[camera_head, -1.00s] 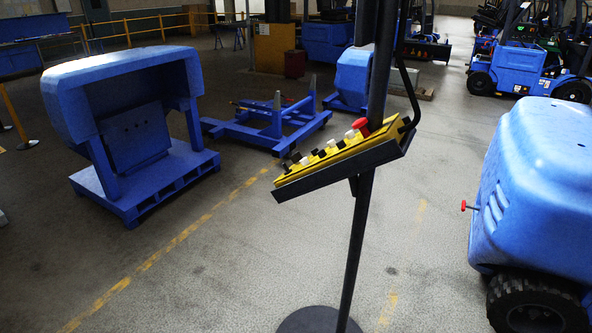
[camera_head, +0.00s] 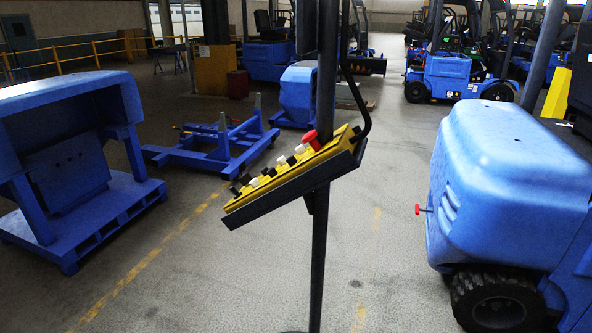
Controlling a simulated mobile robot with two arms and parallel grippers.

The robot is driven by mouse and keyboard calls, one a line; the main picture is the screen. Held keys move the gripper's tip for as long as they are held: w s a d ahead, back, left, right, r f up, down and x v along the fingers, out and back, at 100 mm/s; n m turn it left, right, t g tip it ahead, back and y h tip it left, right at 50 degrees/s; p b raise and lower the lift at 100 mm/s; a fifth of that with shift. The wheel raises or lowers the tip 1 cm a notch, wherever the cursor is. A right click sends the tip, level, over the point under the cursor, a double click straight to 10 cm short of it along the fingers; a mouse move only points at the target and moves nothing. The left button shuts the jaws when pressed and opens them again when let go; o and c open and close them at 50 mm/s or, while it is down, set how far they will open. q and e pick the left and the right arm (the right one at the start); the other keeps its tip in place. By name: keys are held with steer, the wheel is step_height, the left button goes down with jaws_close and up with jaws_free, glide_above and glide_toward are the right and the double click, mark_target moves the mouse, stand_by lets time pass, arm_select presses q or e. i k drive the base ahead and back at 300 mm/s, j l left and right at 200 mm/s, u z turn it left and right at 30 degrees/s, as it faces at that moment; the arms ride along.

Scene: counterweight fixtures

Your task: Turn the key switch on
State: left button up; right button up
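No part is clearly readable as the key switch. A small red piece (camera_head: 420,209) sticks out from the left side of the rounded blue counterweight body (camera_head: 508,160) at the right; it may be a key or switch handle, but is too small to tell. A yellow control box (camera_head: 287,176) with a red mushroom button (camera_head: 310,138) and several black and white knobs sits tilted on a dark stand in the middle. Neither of my grippers is in view.
The dark post (camera_head: 318,250) of the stand rises from the floor in front of me. A blue frame on a pallet (camera_head: 75,215) stands at the left. A black tyre (camera_head: 497,300) is under the blue body. Grey floor (camera_head: 385,255) is clear between the post and that body.

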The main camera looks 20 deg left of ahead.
mark_target(246, 179)
steer(key=i+j+z, duration=0.2)
steer(key=j+z, duration=0.15)
steer(key=j, duration=0.55)
steer(key=j+z, duration=0.35)
steer(key=j, duration=0.55)
steer(key=j+z, duration=0.35)
steer(key=j, duration=0.6)
